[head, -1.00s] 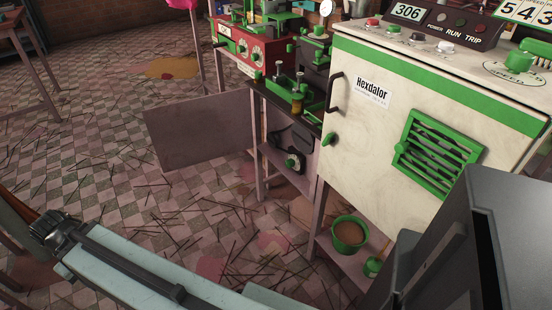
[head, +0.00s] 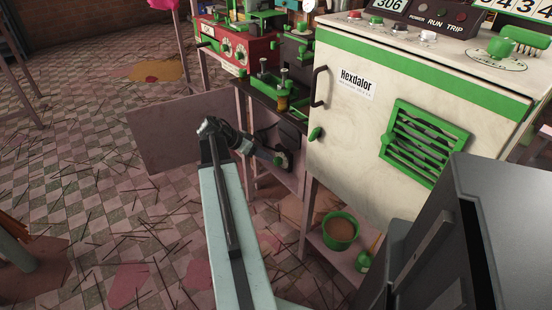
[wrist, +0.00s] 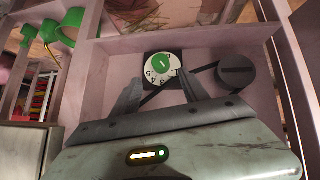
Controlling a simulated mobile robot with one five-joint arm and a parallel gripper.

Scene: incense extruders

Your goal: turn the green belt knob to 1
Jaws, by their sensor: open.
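The green belt knob (wrist: 161,63) sits on a white numbered dial (wrist: 150,73) set in a dark square plate on the pinkish panel. A pale mark shows on the knob, but I cannot tell which number it points to. The knob also shows small in the head view (head: 281,160), at the end of my arm. My gripper (wrist: 160,82) is open, with one finger on each side of the dial's lower part. The fingertips look close to the dial; I cannot tell if they touch anything. In the head view my gripper (head: 266,154) is partly hard to make out.
A dark pulley (wrist: 236,71) with a belt lies right of the dial. The cream Hexdalor cabinet (head: 360,130) stands to the right, with a green bowl (head: 341,228) on a low shelf. A red machine (head: 232,50) stands behind. Open floor lies left.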

